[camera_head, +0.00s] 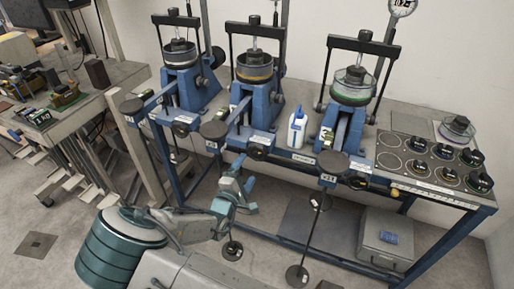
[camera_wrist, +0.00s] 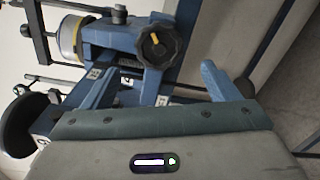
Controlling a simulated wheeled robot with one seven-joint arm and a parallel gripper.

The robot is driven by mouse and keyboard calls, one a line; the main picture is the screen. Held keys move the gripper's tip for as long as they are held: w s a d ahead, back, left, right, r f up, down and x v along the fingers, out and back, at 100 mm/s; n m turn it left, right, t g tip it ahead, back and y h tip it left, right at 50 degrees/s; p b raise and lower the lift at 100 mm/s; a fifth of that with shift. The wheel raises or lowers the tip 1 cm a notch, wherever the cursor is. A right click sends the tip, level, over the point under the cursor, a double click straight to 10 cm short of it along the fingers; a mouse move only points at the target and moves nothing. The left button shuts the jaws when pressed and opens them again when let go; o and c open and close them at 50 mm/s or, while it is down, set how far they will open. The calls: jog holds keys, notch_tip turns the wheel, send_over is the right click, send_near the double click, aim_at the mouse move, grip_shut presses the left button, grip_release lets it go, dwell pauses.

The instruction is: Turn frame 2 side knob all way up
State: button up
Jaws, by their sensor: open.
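Frame 2 appears to be the middle blue lever frame (camera_head: 243,99), topped by a cup with a yellow ring. In the wrist view a black lobed knob (camera_wrist: 162,42) with a yellow pointer mark sits on the blue frame body (camera_wrist: 105,38). My gripper (camera_head: 244,178) is low in front of the bench, near the middle frame. In the wrist view my gripper (camera_wrist: 158,72) has its two blue fingers spread wide and empty. The knob shows beyond the fingertips, between them in the picture and apart from them.
Similar blue frames stand left (camera_head: 181,88) and right (camera_head: 345,128). A white bottle (camera_head: 297,130) stands between the middle and right frames. A round black disc (camera_head: 213,130) is on the middle frame's lever. A weight tray (camera_head: 430,180) is at right. Hanging rods stand below the bench.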

aim_at(256, 154)
jog(key=b+x, duration=0.3)
jog(key=x, duration=0.6)
jog(key=shift+w+d+f, duration=0.1)
jog(key=shift+w+f, duration=0.05)
jog(key=shift+w, duration=0.2)
jog(key=shift+c, duration=0.3)
jog(key=c, duration=1.2)
